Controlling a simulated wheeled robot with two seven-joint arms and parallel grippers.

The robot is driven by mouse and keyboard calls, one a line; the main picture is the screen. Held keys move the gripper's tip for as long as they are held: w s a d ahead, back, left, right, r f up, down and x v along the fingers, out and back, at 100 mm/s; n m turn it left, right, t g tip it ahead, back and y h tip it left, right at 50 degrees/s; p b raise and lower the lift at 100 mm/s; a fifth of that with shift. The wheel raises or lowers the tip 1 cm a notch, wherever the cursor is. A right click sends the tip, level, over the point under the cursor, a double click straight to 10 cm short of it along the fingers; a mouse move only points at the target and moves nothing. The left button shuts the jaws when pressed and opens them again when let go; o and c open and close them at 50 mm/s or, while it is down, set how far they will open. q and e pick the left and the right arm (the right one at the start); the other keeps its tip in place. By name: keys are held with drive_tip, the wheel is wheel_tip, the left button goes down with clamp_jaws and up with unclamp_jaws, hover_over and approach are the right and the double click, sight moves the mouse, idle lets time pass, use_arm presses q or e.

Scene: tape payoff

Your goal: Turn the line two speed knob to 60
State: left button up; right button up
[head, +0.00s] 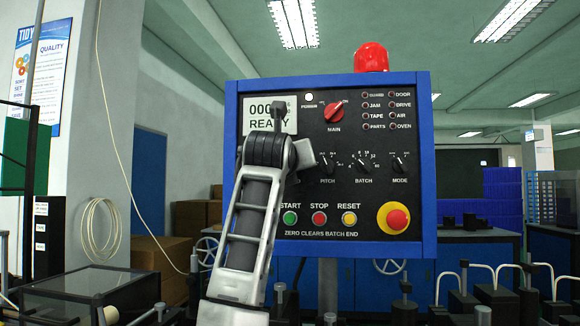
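A blue-framed control panel (430,200) faces me. Its dark face carries a red MAIN knob (334,111) and smaller black knobs marked PITCH (327,163), BATCH (363,163) and MODE (399,163). I see no knob marked as line two speed; my arm covers the panel's left part, left of PITCH. My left gripper (278,112) is raised in front of the panel, its dark tip over the display (257,124), which reads READY with its digits partly covered. I see it from behind and cannot tell its opening or any contact. My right gripper is out of view.
START (290,218), STOP (319,218) and RESET (349,218) buttons and a red emergency button (397,219) line the panel's lower part. A red beacon (371,57) tops it. Machine parts with handwheels stand below. A pillar (95,130) rises at left.

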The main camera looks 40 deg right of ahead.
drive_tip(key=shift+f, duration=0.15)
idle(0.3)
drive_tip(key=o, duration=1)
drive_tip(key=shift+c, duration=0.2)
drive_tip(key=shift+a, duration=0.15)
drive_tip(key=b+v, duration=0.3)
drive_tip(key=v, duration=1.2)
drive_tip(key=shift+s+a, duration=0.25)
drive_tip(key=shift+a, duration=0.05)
